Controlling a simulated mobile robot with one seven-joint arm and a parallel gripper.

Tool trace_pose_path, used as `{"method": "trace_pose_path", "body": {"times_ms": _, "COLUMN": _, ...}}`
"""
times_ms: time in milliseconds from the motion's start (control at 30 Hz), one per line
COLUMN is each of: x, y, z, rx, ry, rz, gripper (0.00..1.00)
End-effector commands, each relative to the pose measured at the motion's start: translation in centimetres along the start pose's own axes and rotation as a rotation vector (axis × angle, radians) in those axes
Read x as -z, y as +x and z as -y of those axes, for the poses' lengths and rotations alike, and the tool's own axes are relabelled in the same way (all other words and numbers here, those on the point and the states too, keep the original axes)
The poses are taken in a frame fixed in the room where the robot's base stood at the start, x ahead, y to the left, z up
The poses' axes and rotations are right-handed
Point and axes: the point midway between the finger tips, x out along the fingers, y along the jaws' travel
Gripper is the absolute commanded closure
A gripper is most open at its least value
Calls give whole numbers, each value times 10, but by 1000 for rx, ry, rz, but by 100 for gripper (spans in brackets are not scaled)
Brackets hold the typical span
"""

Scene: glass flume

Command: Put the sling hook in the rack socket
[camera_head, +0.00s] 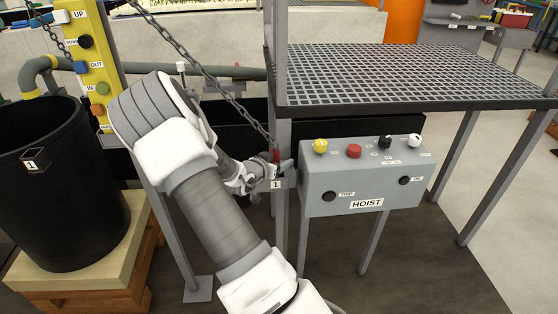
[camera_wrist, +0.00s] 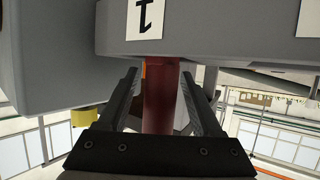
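A dark chain (camera_head: 216,83) hangs from the upper left and runs down to a small red part (camera_head: 276,156), which looks like the sling hook. The red part ends at a grey block labelled 1 (camera_head: 276,184), apparently the rack socket. My gripper (camera_head: 270,174) is at this spot, and its fingers are too small to judge there. In the wrist view, the two dark fingers (camera_wrist: 160,88) stand on either side of the red upright part (camera_wrist: 161,100), which meets the grey block labelled 1 (camera_wrist: 190,32). I cannot tell whether the fingers touch it or how deep it sits.
A grey HOIST control box (camera_head: 330,196) with several buttons stands just right of my gripper. A mesh platform (camera_head: 400,75) on grey legs is behind it. A yellow button panel (camera_head: 88,70) and a black bin (camera_head: 65,210) on a pallet are left. Open floor lies right.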

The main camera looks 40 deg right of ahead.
Motion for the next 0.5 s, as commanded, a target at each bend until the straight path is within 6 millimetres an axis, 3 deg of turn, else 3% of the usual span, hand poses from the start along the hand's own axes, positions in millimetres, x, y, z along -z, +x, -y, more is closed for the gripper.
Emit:
{"method": "trace_pose_path", "body": {"times_ms": 267, "x": 4, "y": -4, "z": 0, "rx": 1, "ry": 0, "rz": 0, "gripper": 33}}
{"method": "trace_pose_path", "body": {"times_ms": 500, "x": 5, "y": -50, "z": 2, "rx": 4, "ry": -2, "rz": 2, "gripper": 33}}
